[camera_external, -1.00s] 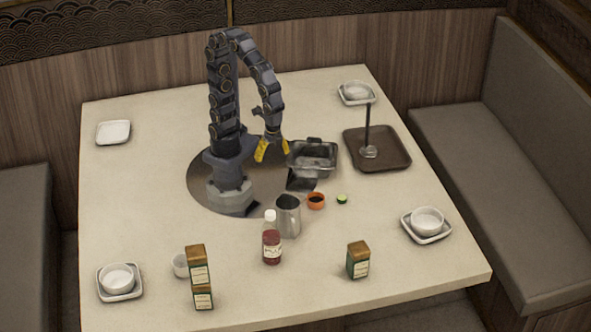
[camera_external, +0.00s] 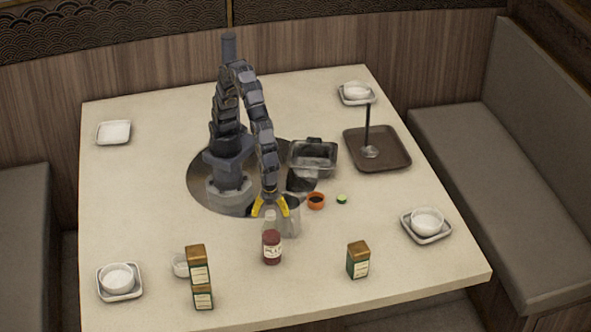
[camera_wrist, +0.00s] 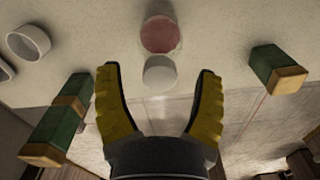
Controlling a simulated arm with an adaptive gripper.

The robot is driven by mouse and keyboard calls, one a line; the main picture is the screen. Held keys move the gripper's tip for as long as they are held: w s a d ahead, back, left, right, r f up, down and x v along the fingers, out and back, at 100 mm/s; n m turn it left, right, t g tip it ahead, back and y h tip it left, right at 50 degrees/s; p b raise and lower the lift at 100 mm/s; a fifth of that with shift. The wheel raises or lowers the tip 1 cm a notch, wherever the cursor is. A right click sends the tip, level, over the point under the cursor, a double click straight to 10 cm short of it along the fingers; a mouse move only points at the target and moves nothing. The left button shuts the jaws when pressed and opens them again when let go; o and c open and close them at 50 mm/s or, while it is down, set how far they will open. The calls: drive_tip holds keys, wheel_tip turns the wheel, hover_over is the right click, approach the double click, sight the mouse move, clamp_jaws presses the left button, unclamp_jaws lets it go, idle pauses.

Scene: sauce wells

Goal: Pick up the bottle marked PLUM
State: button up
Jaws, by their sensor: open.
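A clear bottle of dark red sauce (camera_external: 271,247) with a pale label and white cap stands upright on the table. Its label print is too small to read surely. It also shows in the wrist view (camera_wrist: 160,35), with the white cap (camera_wrist: 160,74) lying between my fingertips in the picture. My gripper (camera_external: 271,211) has yellow fingers, is open and empty, and points down just above and behind the bottle's top. In the wrist view my gripper (camera_wrist: 157,71) has one finger on each side of the cap, apparently not touching it.
Stacked green boxes (camera_external: 202,298) are at left and another green box (camera_external: 358,260) at right. An orange cup (camera_external: 316,201) and a metal pan (camera_external: 313,157) are behind. The table front of the bottle is clear.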

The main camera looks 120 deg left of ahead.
wheel_tip(320, 180, down, 2)
drive_tip(key=shift+f, duration=0.1)
clamp_jaws()
